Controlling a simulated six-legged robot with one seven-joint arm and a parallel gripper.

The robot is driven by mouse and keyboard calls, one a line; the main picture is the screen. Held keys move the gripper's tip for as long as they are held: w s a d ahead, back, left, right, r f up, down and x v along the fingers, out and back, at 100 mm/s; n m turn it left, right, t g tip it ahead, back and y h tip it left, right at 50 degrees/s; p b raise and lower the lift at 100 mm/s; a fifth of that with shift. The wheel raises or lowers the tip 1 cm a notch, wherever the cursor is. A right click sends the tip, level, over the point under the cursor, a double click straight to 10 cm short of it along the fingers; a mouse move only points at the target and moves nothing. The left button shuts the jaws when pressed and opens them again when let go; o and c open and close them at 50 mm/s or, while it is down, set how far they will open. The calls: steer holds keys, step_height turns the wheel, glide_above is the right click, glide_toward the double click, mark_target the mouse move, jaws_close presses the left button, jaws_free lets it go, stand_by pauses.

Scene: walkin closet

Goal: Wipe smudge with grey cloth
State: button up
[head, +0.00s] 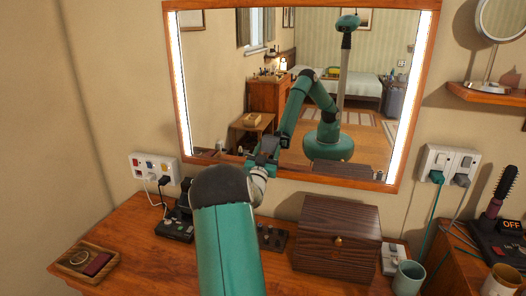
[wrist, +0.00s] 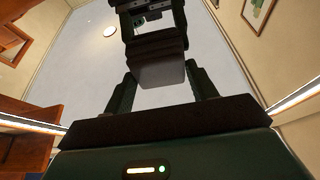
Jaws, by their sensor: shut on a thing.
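The mirror (head: 230,100) hangs on the wall in a wooden frame with lit side strips. My arm reaches over the dresser to its lower left part. My gripper (wrist: 162,84) is shut on a grey cloth (wrist: 160,74), a pale grey piece between the two dark fingers in the wrist view. In that view the mirror (wrist: 235,75) lies right ahead, with my gripper's dark reflection at the top. The cloth is at or very near the glass; I cannot tell whether it touches. I cannot make out a smudge; it may be hidden behind the gripper.
Below the mirror is a wooden dresser top (head: 130,240) with a brown box (head: 335,240), a small tray (head: 88,262) and a mug (head: 408,278). Plugged outlets (head: 153,168) (head: 448,165) flank the mirror. A shelf (head: 487,95) with a round mirror is at right.

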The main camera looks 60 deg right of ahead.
steer(key=shift+s+d, duration=0.2)
steer(key=shift+s, duration=1.15)
steer(key=shift+s+d, duration=0.2)
steer(key=shift+s, duration=1.1)
steer(key=shift+w+a, duration=0.2)
steer(key=shift+w, duration=1.95)
steer(key=shift+w+a, duration=0.2)
steer(key=shift+w, duration=0.7)
steer(key=shift+w+a, duration=0.15)
steer(key=shift+w, duration=0.75)
steer(key=shift+s, duration=0.1)
steer(key=shift+s+a, duration=0.1)
steer(key=shift+a, duration=0.6)
steer(key=shift+s+a, duration=0.2)
steer(key=shift+a, duration=0.95)
steer(key=shift+s+a, duration=0.2)
steer(key=shift+a, duration=0.9)
steer(key=shift+a, duration=0.1)
